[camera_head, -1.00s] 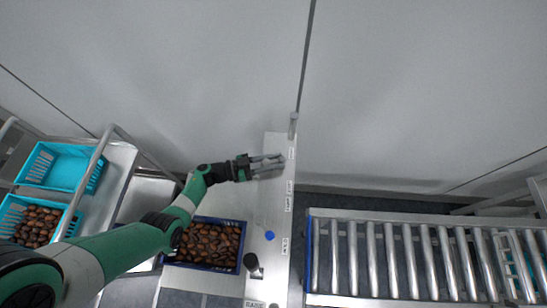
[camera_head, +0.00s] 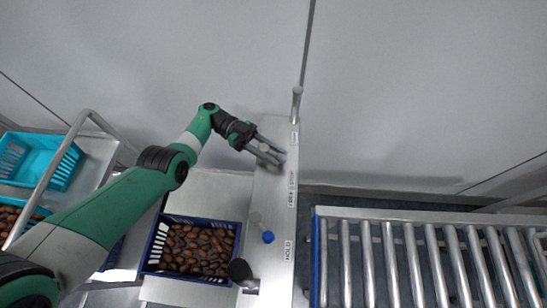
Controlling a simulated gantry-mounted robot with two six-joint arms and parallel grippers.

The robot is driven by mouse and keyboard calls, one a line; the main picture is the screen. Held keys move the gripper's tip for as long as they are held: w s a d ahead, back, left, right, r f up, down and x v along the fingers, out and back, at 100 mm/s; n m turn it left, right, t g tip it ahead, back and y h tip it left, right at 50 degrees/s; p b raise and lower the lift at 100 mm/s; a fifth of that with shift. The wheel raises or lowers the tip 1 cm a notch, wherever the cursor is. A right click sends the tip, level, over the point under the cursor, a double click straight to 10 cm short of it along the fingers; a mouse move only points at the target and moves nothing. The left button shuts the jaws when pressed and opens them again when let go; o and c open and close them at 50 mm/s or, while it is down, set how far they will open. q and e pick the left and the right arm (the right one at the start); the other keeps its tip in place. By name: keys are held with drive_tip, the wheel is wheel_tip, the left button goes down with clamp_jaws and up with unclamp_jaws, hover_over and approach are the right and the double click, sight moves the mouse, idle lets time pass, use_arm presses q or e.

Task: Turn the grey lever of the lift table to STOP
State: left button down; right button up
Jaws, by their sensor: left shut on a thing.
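The lift table's narrow metal panel (camera_head: 281,215) runs down the middle of the view with small white labels along its right edge. One label reads HOLD (camera_head: 288,250); another higher up is too small to read surely. My left gripper (camera_head: 272,153) is over the upper part of this panel, its two grey fingers pointing down and right. It is shut on the grey lever, which the fingers largely hide, so its exact angle cannot be told. My right gripper is not in view.
A blue-knobbed lever (camera_head: 268,237) and a black knob (camera_head: 240,270) stand lower on the panel. A dark blue crate (camera_head: 148,246) of dates is left of them. An upright metal post (camera_head: 296,103) stands at the panel's far end. A roller conveyor (camera_head: 420,214) lies right.

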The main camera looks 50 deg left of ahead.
use_arm(q)
drive_tip(key=shift+f+m+g+b, duration=0.3)
drive_tip(key=shift+f+g+b, duration=0.1)
drive_tip(key=shift+g, duration=0.1)
drive_tip(key=shift+s+r+g+b, duration=0.15)
drive_tip(key=shift+r+g+b, duration=0.15)
drive_tip(key=shift+g, duration=0.1)
drive_tip(key=shift+r+m, duration=0.15)
drive_tip(key=shift+m, duration=0.15)
drive_tip(key=c, duration=0.6)
unclamp_jaws()
